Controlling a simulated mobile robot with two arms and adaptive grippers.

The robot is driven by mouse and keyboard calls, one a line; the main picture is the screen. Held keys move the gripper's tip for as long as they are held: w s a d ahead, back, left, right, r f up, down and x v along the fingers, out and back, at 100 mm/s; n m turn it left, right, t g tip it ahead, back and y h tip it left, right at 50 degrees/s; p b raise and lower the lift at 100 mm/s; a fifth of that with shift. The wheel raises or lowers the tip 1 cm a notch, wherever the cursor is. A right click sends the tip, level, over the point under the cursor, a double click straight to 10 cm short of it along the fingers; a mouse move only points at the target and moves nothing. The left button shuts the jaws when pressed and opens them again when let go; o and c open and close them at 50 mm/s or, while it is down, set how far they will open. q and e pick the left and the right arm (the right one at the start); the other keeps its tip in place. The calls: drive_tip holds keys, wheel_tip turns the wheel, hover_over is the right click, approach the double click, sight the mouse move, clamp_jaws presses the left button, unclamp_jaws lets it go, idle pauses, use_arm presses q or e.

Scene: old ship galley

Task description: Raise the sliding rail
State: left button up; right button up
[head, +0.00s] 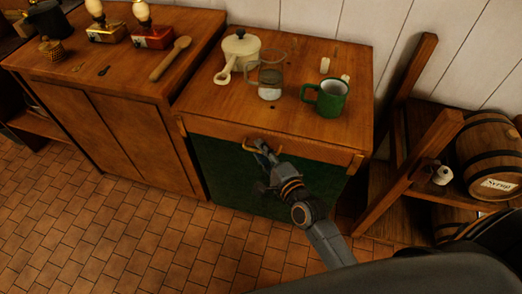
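A wooden rail (318,150) runs across the top front of the right-hand cabinet, just under the countertop edge and above a dark green panel (225,172). A small brass-coloured handle (249,146) sits near the middle of the rail. My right gripper (261,149) is at this handle, with its arm reaching in from the lower right. Its fingers overlap the handle's right side, and they are too small and dark to show whether they are closed on it. The gripper and wrist hide part of the green panel. My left gripper is out of view.
On the countertop (215,102) stand a green mug (331,99), a glass jug (271,82) and a cream lidded pot (240,47). A wooden spoon (170,59) lies on the left cabinet. A barrel rack (412,150) stands at right. The tiled floor (90,225) at left is clear.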

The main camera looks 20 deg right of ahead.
drive_tip(key=shift+w, duration=0.3)
clamp_jaws()
wheel_tip(320, 180, up, 6)
drive_tip(key=p, duration=0.6)
drive_tip(key=shift+f, duration=0.15)
drive_tip(key=shift+w, duration=0.1)
